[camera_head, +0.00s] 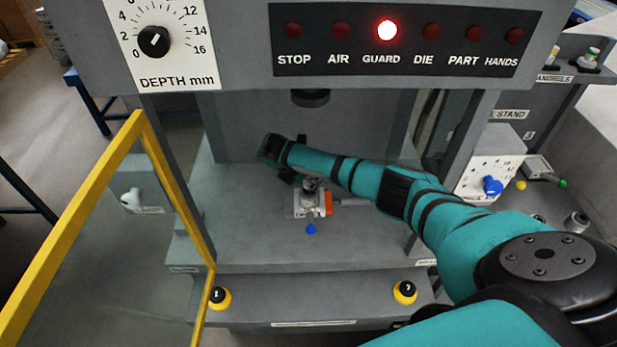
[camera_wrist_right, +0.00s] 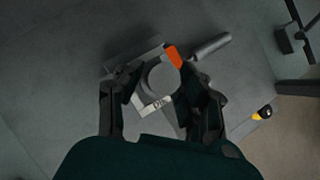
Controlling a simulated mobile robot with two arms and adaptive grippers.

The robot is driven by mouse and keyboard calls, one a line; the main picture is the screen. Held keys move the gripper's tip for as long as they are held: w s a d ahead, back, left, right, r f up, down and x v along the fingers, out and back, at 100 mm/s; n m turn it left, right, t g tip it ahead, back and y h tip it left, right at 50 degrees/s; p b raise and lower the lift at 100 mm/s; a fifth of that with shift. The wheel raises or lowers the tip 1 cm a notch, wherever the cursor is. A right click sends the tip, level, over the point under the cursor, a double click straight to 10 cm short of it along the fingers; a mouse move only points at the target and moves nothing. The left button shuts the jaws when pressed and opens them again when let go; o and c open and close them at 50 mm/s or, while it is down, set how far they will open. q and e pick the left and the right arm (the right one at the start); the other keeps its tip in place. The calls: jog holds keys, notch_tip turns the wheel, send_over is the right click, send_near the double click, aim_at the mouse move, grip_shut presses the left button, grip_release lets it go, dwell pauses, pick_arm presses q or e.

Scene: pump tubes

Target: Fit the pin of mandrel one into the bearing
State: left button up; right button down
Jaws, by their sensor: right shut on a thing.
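My right gripper (camera_wrist_right: 160,92) is shut on a grey round part, seen end-on in the right wrist view; this appears to be mandrel one (camera_wrist_right: 160,76). In the head view, my right gripper (camera_head: 309,182) is partly hidden by its own arm. It is directly over a small light metal fixture (camera_head: 301,207), which also shows in the right wrist view (camera_wrist_right: 153,107) and has an orange piece on its side. I cannot make out the pin or the bearing, nor whether they touch. My left gripper is not in view.
A blue knob-like piece (camera_head: 311,229) is in front of the fixture. A yellow-framed clear guard door (camera_head: 172,165) stands open at the left. Two black buttons on yellow bases sit on the front ledge. The GUARD lamp (camera_head: 386,30) is lit red. Grey posts flank the bay.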

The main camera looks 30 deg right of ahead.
jog(key=shift+p, duration=0.3)
dwell(0.4)
jog(key=shift+f+b, duration=0.7)
jog(key=shift+f, duration=0.3)
jog(key=c, duration=0.7)
grip_release()
jog(key=v, duration=1.2)
jog(key=shift+w, duration=0.1)
jog(key=shift+f, duration=0.1)
